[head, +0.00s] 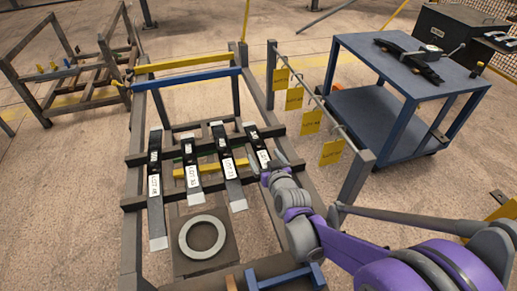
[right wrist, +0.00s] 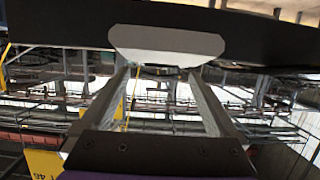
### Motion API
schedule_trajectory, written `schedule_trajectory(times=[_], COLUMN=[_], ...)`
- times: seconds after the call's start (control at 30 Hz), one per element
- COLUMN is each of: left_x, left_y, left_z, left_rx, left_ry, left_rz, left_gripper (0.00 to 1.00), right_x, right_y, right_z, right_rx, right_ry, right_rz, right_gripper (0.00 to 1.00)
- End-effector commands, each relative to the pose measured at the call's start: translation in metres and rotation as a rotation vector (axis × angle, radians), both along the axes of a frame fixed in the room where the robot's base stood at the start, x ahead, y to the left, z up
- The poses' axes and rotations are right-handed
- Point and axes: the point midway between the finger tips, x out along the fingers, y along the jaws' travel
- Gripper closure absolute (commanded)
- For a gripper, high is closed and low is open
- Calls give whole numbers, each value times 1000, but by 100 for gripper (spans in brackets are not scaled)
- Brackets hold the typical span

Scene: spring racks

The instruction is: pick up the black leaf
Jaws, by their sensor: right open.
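Several dark leaves lie side by side across the rack (head: 131,203), each with a white lot label. The leftmost leaf (head: 155,215) looks black with a pale lower end; a second leaf (head: 191,158), a third leaf (head: 219,140) and a rightmost leaf (head: 251,132) lie to its right. I cannot tell which one the task means. My right gripper (head: 270,170) is by the lower end of the rightmost leaf, partly covering it. In the right wrist view its fingers (right wrist: 158,73) are apart and empty, with a black bar (right wrist: 60,24) bearing a pale patch beyond them. My left gripper is not in view.
Yellow tags (head: 311,122) hang from a rail right of the leaves, close to my right arm. A grey ring (head: 186,240) lies below the leaves. A blue cart (head: 372,110) with dark parts stands at the back right. Another rack (head: 40,100) stands at left.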

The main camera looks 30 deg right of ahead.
Motion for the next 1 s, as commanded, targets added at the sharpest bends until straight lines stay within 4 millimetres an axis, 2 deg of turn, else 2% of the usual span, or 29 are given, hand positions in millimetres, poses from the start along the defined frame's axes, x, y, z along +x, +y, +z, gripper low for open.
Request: schedule_trajectory(times=[0.17,0.4,0.7,0.77,1.0], left_x=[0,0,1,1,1], left_y=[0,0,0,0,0], left_z=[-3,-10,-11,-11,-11], left_rx=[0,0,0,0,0], left_ry=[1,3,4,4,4], left_rz=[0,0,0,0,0], left_gripper=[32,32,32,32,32], right_x=[14,45,50,50,50], right_y=[-4,-14,-15,-15,-15], right_z=[-5,-17,-17,-17,-17], right_rx=[1,0,1,1,1], right_ry=[1,1,1,1,1], right_rz=[0,1,1,1,1], right_gripper=[5,5,5,12,55])
